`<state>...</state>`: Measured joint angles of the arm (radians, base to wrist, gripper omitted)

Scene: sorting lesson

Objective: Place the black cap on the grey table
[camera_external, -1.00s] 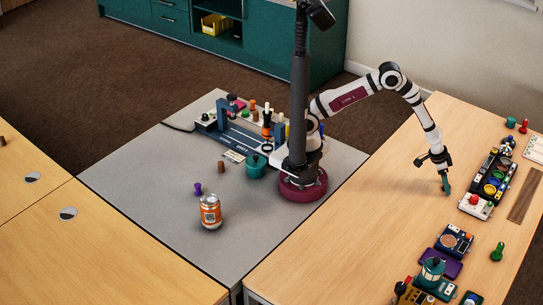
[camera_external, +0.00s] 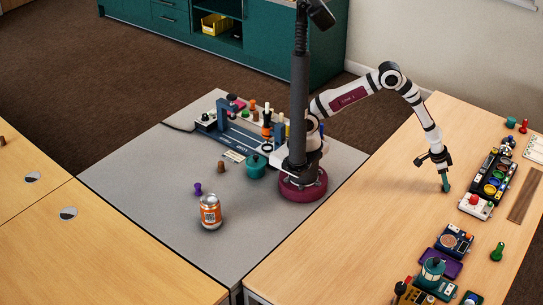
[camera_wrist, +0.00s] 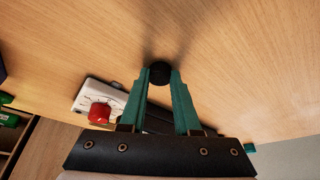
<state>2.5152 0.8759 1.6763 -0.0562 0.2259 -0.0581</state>
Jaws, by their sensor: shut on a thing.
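My gripper (camera_external: 446,184) is low over the wooden table (camera_external: 350,240) at the right of the external view. In the wrist view its green fingers (camera_wrist: 160,80) are shut on the black cap (camera_wrist: 160,72), a small dark round thing between the fingertips. The cap is too small to make out in the external view. I cannot tell whether it touches the wood below. The grey table (camera_external: 140,185) is at the centre left of the external view, and my base stands on it.
A white device with a red button (camera_external: 474,199) is just right of my gripper; the button also shows in the wrist view (camera_wrist: 100,113). An orange can (camera_external: 210,212), purple peg (camera_external: 198,189) and teal pot (camera_external: 254,166) stand on the grey table. Its left and front parts are bare.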

